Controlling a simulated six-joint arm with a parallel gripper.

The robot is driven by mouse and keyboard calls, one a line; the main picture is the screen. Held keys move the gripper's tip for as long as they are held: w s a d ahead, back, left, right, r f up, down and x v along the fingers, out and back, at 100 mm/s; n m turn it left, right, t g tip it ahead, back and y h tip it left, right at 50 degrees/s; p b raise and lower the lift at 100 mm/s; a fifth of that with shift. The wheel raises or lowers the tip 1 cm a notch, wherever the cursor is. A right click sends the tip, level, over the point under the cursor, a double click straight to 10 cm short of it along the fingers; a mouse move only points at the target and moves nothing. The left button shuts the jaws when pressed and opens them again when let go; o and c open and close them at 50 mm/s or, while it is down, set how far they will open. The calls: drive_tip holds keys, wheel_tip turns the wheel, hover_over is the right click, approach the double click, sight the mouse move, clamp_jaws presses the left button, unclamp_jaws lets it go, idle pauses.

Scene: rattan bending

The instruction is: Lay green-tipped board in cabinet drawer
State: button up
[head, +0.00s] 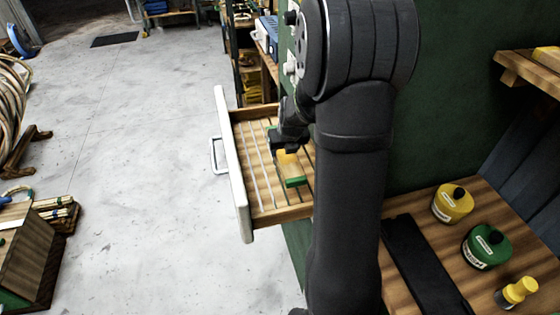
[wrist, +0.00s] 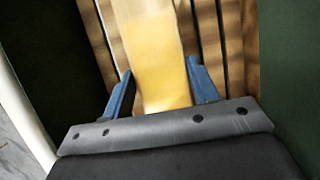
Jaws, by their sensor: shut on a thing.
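The board (head: 289,165) is pale yellow wood with a green tip at its near end. It is at the open cabinet drawer (head: 283,215), over the slatted wooden bottom; I cannot tell whether it touches the slats. My gripper (head: 283,144) is shut on the board, and my arm hides part of the drawer's right side. In the wrist view the board (wrist: 160,60) runs up from between the blue fingers of my gripper (wrist: 162,90), roughly in line with the slats. The green tip does not show there.
The drawer's white front (head: 231,165) with its handle (head: 216,155) stands out over the bare concrete floor (head: 130,140). A wooden bench (head: 430,225) at right holds a yellow pot (head: 452,204), a green pot (head: 486,247) and a yellow-capped bottle (head: 517,292).

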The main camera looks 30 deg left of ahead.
sight(288, 159)
wheel_tip(288, 159, down, 9)
drive_tip(key=shift+r, duration=0.1)
idle(0.3)
drive_tip(key=o, duration=1.1)
drive_tip(key=v, duration=1.2)
